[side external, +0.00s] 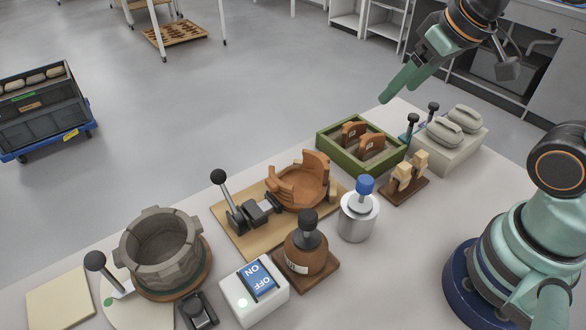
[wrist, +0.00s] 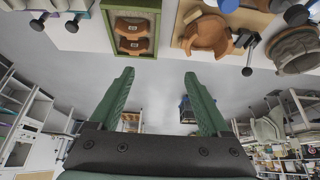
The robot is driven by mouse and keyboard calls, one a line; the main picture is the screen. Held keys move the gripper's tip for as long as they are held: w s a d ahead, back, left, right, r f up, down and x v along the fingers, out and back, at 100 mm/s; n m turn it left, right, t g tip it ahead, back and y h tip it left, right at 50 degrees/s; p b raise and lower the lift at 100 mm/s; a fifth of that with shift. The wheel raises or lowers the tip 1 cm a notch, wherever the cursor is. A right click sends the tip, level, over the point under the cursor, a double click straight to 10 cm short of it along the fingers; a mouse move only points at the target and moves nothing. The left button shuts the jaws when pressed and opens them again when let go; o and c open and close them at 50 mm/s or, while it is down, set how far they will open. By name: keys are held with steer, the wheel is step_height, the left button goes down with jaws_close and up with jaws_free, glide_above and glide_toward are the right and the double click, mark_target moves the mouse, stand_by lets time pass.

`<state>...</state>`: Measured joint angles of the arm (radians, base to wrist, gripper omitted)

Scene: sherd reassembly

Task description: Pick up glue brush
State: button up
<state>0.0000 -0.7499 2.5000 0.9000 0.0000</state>
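A brown jar (side external: 305,257) with a pale label stands in a wooden base on the near part of the table. A black knob-topped handle (side external: 307,223) rises from its mouth. This looks like the glue pot with the glue brush in it, but no bristles show and the label is too small to read. My gripper (side external: 400,94) is high above the far end of the table, well apart from the jar. In the wrist view my gripper (wrist: 158,78) is open, with nothing between its green fingers.
A steel canister (side external: 358,220) with a blue knob stands right of the jar. A white switch box (side external: 253,292) stands left of it. Behind are a toggle clamp (side external: 250,212) and a brown bowl (side external: 300,190). A green tray (side external: 340,153) holds sherds.

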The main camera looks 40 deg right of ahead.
stand_by(0.3)
steer(key=m+g, duration=0.6)
steer(key=m, duration=1.2)
glide_toward(307, 227)
steer(key=shift+w+d, duration=0.25)
steer(key=shift+w, duration=0.55)
steer(key=shift+a+f, duration=0.1)
steer(key=shift+f, duration=0.15)
step_height(307, 227, down, 6)
steer(key=shift+f, duration=0.2)
steer(key=shift+s+d+f, duration=0.1)
steer(key=shift+s+f, duration=0.05)
steer(key=shift+f, duration=0.75)
steer(key=shift+s+d+f, duration=0.15)
steer(key=shift+f, duration=0.7)
steer(key=shift+s+d+f, duration=0.1)
steer(key=shift+f, duration=0.8)
steer(key=shift+c, duration=0.2)
steer(key=c, duration=1)
